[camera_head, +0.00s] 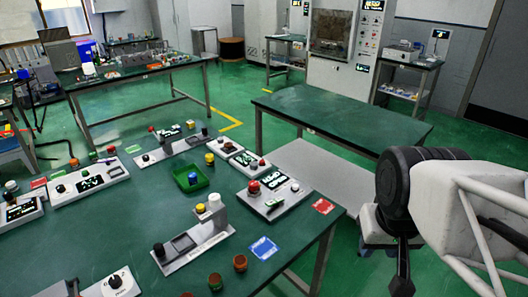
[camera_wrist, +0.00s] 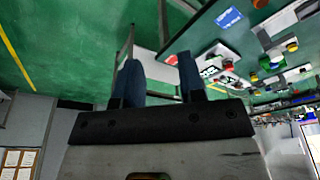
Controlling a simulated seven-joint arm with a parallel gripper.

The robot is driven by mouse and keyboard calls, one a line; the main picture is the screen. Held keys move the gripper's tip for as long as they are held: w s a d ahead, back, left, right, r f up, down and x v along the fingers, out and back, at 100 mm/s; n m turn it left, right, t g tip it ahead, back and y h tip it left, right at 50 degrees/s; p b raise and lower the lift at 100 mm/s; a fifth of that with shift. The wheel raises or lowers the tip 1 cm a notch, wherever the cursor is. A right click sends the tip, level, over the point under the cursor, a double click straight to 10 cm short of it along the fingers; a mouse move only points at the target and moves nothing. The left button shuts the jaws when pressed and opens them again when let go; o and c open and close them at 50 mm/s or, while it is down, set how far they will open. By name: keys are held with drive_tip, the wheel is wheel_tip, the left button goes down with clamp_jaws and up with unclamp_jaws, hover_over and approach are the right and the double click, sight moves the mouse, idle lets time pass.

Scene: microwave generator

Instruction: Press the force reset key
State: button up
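Several control boxes stand on the green table (camera_head: 100,250). No label that I can read says force reset, so I cannot tell which key it is. The nearest box to my arm is a grey one (camera_head: 290,203) with a lit display, a red button (camera_head: 253,187) and a small green piece on it. A grey stand (camera_head: 195,252) with a white knob and a yellow button is left of it. My gripper (camera_wrist: 158,72) shows two dark fingers apart with nothing between them. In the head view my arm is right of the table, away from the boxes.
A blue card (camera_head: 264,248) and a red card (camera_head: 322,206) lie near the table's right edge. A green tray (camera_head: 191,178) holds a blue piece. Brown-red knobs (camera_head: 240,263) stand at the front. A second, bare table (camera_head: 345,118) is behind; green floor lies between.

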clamp_jaws()
idle(1.4)
